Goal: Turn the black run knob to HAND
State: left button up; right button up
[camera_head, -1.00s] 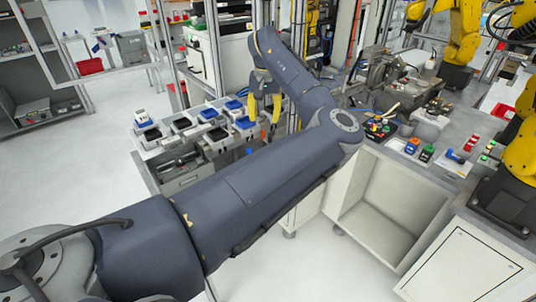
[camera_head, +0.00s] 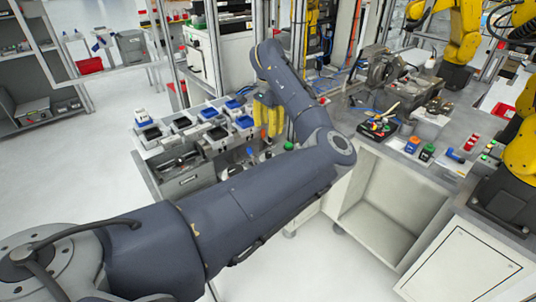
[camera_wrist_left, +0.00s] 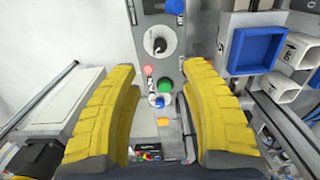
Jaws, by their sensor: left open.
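The black run knob (camera_wrist_left: 159,45) sits on a pale round plate near the top middle of the left wrist view. The plate is on a grey panel (camera_wrist_left: 172,73). Which way the knob points is too small to read surely. My left gripper (camera_wrist_left: 160,70) is open and empty, with its yellow fingers left and right of the panel's controls. The knob lies a little beyond the fingertips, apart from both. In the head view the left gripper (camera_head: 268,118) hangs fingers-down beside the bench with trays. The right gripper is not in view.
On the panel, a red button (camera_wrist_left: 148,70), a green button (camera_wrist_left: 165,86) and a blue control (camera_wrist_left: 166,101) sit close to the knob. A blue tray (camera_wrist_left: 256,48) stands to the right. A bench with several coloured parts (camera_head: 378,128) stands right of my arm.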

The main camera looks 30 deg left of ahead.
aim_at(268, 153)
pick_arm(q)
notch_tip(268, 153, down, 12)
jog(key=shift+r, duration=0.1)
dwell(0.4)
jog(key=shift+o, duration=0.2)
grip_shut()
dwell(0.4)
